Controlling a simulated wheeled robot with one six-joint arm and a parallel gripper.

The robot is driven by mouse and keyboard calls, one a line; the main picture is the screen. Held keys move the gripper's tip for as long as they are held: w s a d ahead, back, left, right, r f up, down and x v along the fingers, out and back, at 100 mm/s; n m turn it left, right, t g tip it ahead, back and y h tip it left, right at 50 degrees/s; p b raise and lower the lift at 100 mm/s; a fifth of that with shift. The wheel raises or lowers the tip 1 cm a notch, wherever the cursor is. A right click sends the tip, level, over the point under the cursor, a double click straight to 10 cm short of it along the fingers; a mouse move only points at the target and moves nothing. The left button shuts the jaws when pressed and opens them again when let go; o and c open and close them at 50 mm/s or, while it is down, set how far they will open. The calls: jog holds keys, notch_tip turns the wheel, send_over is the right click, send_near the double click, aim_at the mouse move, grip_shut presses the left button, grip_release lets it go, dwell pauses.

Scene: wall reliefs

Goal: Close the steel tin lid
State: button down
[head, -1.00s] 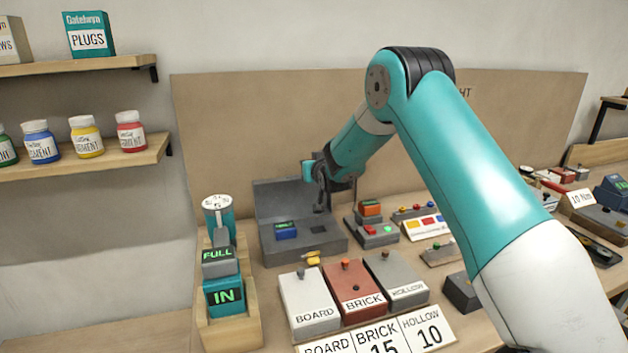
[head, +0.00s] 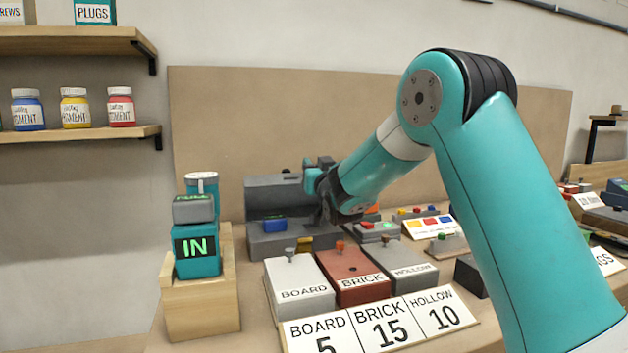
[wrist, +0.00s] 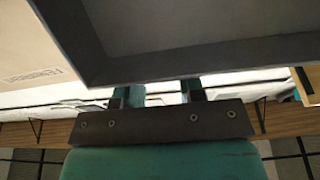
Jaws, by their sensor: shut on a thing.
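The grey steel tin (head: 292,246) stands on the bench at the back in the head view. A blue block (head: 274,225) with a lit label sits in its tray. Its lid (head: 268,194) is raised along the rear side, apart from the front of the tray; its exact tilt is hard to tell. My gripper (head: 318,180) is at the lid's right part, shut on its edge. In the wrist view the fingers of my gripper (wrist: 155,92) meet the rim of the lid (wrist: 200,62), whose recessed grey inside fills the top. The fingertips are partly hidden.
White, red and grey boxes (head: 362,278) marked BOARD, BRICK and HOLLOW stand in front of the tin. A wooden stand (head: 200,300) with a teal IN block is at left. Button boxes (head: 376,231) stand to the right. A brown backboard (head: 225,110) rises behind.

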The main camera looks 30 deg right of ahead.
jog(key=shift+s+f, duration=0.15)
jog(key=shift+s, duration=0.1)
dwell(0.3)
jog(key=c, duration=0.7)
grip_release()
jog(key=shift+b, duration=0.3)
